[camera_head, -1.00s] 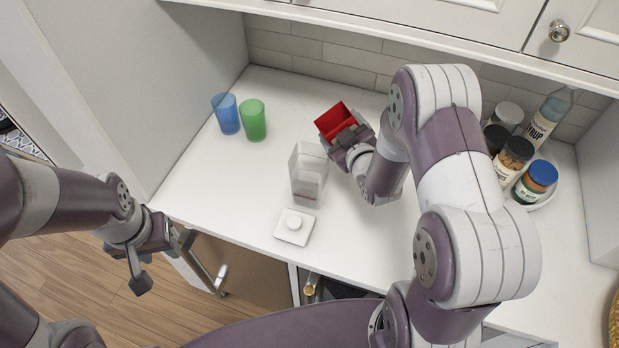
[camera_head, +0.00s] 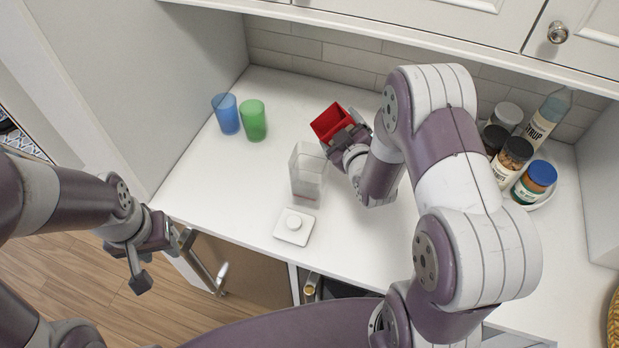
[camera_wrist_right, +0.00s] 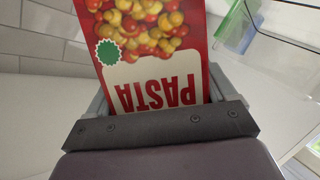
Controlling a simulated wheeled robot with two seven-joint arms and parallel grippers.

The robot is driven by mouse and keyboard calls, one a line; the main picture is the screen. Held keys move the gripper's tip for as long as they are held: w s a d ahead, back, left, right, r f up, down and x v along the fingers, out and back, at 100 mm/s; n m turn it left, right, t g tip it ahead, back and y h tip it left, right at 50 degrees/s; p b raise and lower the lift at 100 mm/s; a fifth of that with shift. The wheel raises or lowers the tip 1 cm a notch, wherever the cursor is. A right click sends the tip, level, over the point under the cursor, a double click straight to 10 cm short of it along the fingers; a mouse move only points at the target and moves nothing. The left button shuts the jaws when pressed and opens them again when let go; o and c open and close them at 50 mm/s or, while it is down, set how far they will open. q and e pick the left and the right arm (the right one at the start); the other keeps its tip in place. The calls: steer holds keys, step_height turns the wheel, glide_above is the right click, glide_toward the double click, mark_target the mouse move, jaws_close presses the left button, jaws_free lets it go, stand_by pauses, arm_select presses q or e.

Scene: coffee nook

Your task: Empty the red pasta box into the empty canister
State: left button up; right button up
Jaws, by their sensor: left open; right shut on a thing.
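The red pasta box (camera_head: 331,121) is held in my right gripper (camera_head: 345,137), behind and slightly right of the canister, with its open end facing up and toward me. In the right wrist view the box (camera_wrist_right: 150,60) shows its PASTA label upside down between the jaws. The clear canister (camera_head: 308,172) stands upright and open on the counter; it looks empty, with a whitish lower part. Its white lid (camera_head: 294,227) with a round knob lies in front of it. My left gripper (camera_head: 143,262) is open and empty, low at the left, off the counter's front edge.
A blue cup (camera_head: 226,114) and a green cup (camera_head: 253,120) stand at the back left. Several jars (camera_head: 513,160) and a syrup bottle (camera_head: 548,118) crowd the right back corner. Upper cabinets (camera_head: 420,30) overhang the back. The counter left of the canister is clear.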

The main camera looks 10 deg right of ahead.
steer(key=shift+r, duration=0.15)
stand_by(0.3)
steer(key=shift+s+d, duration=0.2)
steer(key=shift+d, duration=0.45)
steer(key=shift+a+r+n, duration=0.1)
steer(key=shift+r+n, duration=0.05)
steer(key=shift+n, duration=0.15)
